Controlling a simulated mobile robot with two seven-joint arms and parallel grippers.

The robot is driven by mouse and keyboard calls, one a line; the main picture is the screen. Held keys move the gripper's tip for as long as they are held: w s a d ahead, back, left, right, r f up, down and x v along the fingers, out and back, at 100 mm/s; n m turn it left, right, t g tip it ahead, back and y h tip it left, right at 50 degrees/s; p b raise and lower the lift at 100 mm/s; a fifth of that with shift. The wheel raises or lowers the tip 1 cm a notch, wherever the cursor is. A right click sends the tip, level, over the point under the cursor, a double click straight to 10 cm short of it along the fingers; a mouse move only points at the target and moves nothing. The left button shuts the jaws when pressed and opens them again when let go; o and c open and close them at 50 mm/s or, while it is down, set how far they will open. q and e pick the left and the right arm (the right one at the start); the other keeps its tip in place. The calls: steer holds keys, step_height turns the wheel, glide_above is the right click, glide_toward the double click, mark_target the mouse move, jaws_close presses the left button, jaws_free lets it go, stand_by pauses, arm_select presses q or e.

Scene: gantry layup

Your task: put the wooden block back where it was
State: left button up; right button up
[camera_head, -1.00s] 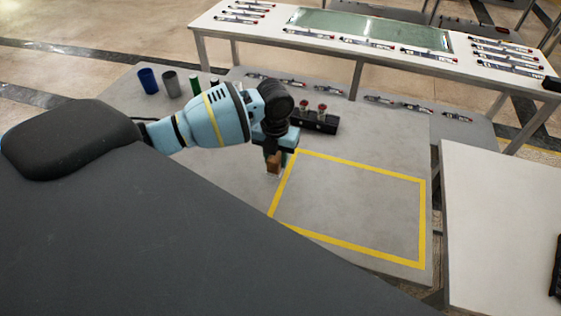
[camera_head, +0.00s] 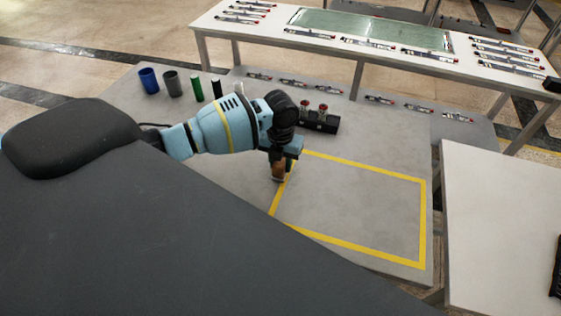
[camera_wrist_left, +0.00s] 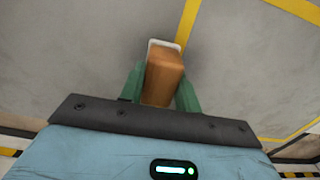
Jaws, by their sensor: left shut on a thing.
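The wooden block (camera_head: 279,171) is in my left gripper (camera_head: 280,166), by the left line of the yellow taped rectangle (camera_head: 424,220) on the grey table. In the left wrist view the brown block (camera_wrist_left: 164,75) sits between the two green fingers (camera_wrist_left: 160,88), which are shut on it. A white edge (camera_wrist_left: 165,43) shows at the block's far end. I cannot tell whether the block touches the table. My right gripper is not in view.
A blue cup (camera_head: 149,80), a grey cup (camera_head: 172,84) and green and black cylinders stand at the back left. The inside of the yellow rectangle is clear.

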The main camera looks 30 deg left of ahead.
arm_select(q)
steer(key=shift+f, duration=0.25)
steer(key=o, duration=0.9)
steer(key=shift+r, duration=0.1)
steer(key=shift+o, duration=0.2)
steer(key=shift+r, duration=0.5)
step_height(320, 180, up, 11)
steer(key=shift+r, duration=0.2)
steer(key=shift+f, duration=0.1)
